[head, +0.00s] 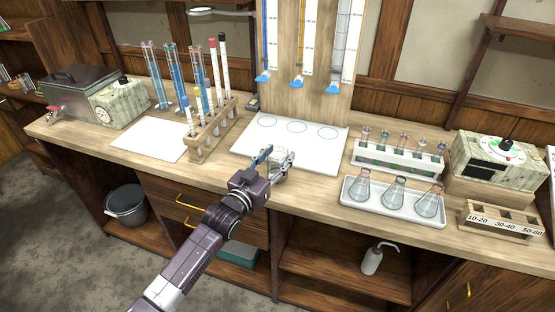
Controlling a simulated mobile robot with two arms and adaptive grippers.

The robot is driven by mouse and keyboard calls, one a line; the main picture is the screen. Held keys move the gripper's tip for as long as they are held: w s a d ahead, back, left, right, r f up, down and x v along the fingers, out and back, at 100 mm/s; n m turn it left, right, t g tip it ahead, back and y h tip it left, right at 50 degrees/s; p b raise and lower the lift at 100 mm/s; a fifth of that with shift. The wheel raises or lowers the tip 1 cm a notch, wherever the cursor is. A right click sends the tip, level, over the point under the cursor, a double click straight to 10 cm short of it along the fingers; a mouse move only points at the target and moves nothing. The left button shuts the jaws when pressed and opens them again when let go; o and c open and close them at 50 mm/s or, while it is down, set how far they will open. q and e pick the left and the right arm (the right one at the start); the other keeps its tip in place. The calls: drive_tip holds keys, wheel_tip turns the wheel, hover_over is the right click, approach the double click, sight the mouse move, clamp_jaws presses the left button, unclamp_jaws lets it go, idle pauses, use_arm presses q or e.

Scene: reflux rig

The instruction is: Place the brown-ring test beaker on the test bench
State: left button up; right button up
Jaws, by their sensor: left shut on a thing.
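My left gripper (272,160) reaches in from the bottom and is shut on a small clear glass beaker (283,163). The gripper partly hides the beaker. The beaker is at the front edge of a white board with blue circles (325,155). I cannot tell whether it touches the surface. The long wooden bench (225,175) runs across the view. My right gripper is not in view.
Left of the beaker are a wooden rack (212,130) with tubes and a bare white mat (150,138). To the right are a white tray of flasks (393,207), a white tube rack (398,160) and a dial box (495,160). Burettes stand behind.

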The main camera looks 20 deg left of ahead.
use_arm(q)
drive_tip(key=shift+f, duration=0.6)
drive_tip(key=o, duration=1.2)
drive_tip(key=shift+f, duration=0.15)
drive_tip(key=shift+r, duration=0.25)
drive_tip(key=shift+s+f, duration=0.15)
drive_tip(key=shift+s, duration=0.2)
drive_tip(key=b+v, duration=0.1)
drive_tip(key=v, duration=1)
drive_tip(key=shift+s, duration=0.15)
drive_tip(key=shift+a, duration=0.1)
